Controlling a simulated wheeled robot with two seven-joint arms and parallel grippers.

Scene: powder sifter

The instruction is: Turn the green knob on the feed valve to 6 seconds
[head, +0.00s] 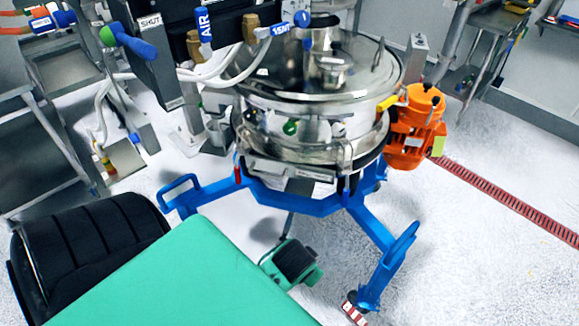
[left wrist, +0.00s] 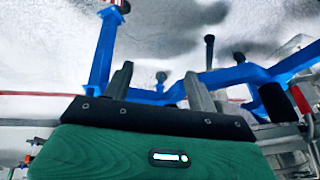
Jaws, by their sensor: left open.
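In the head view, a round steel sifter (head: 320,95) stands on a blue frame (head: 300,203). A small green knob (head: 291,127) shows on the front of its steel body; its dial marks are too small to read. A green hub with a blue lever (head: 140,47) sticks out from a dark panel marked SHUT at the upper left. I cannot tell from the picture which green part belongs to the feed valve. My left gripper (left wrist: 158,72) is open in the left wrist view, with nothing between its fingers. My right gripper is not in view.
An orange motor (head: 414,130) sits on the sifter's right side. Blue AIR (head: 203,25) and VENT tags and pale hoses hang above left. Steel carts stand left and upper right.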

